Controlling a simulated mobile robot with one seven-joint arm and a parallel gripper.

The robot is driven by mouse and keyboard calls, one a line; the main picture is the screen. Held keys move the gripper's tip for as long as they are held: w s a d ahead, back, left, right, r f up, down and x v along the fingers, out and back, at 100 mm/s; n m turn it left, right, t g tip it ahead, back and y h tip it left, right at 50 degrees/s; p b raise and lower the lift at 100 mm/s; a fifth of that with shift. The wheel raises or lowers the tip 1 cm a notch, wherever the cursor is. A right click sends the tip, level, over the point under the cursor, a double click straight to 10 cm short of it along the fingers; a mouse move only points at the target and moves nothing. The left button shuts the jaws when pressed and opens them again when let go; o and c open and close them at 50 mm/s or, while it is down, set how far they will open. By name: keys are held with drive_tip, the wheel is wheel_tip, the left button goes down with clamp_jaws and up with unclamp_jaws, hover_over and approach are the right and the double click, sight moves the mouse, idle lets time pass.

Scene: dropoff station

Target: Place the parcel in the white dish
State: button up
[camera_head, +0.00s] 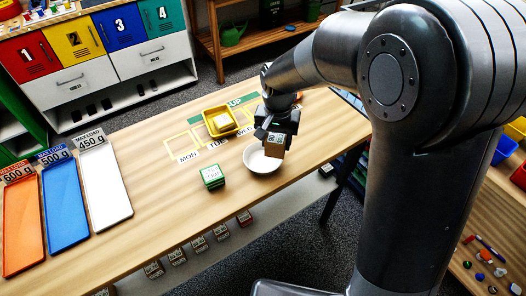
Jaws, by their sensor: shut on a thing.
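My gripper (276,128) is shut on a small brown parcel (274,150) with a black-and-white code label on it. The parcel hangs above the right part of the white dish (252,163) and hides some of its rim. The dish is a round bowl standing on the wooden table. I cannot tell whether the parcel touches the dish.
A green box (212,177) stands left of the dish. A yellow tray (220,122) with a yellow item stands behind it. Orange (24,232), blue (65,208) and white (104,192) trays lie at left. The table's front middle (160,225) is clear.

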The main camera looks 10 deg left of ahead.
drive_tip(key=a+f, duration=0.1)
drive_tip(key=a, duration=0.1)
drive_tip(key=a+f, duration=0.1)
drive_tip(key=shift+a, duration=0.35)
drive_tip(key=shift+f, duration=2.1)
drive_tip(key=shift+f, duration=0.2)
drive_tip(key=o, duration=1)
drive_tip(key=shift+r, duration=0.1)
